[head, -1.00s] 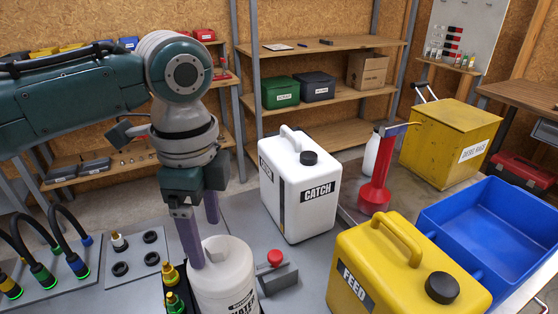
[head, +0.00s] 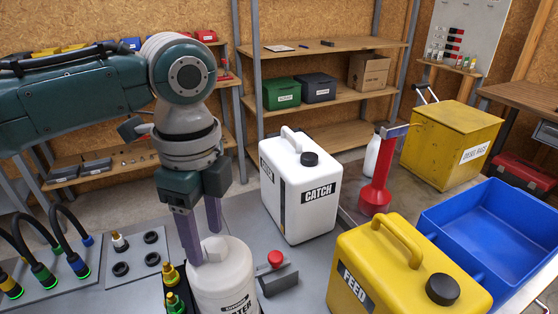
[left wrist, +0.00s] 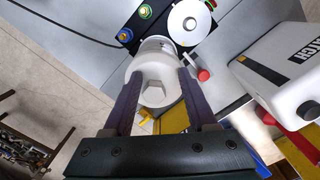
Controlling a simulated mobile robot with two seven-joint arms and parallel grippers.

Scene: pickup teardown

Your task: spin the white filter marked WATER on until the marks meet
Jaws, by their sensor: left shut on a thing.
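The white filter (head: 226,279) stands upright at the bottom of the head view, its black-bordered label partly cut off by the frame edge, with "TER" readable. In the left wrist view its round white top (left wrist: 146,75) has a raised flat-sided grip in the middle. My left gripper (head: 203,242) points down over the filter, its two purple-grey fingers shut on that raised grip from both sides. The left gripper also shows in the left wrist view (left wrist: 157,92). My right gripper is not in view.
A red knob (head: 275,258) on a grey bracket stands close right of the filter. Yellow and green fittings (head: 171,277) stand close left. The white CATCH can (head: 298,190), yellow FEED can (head: 395,275) and blue bin (head: 490,225) are to the right.

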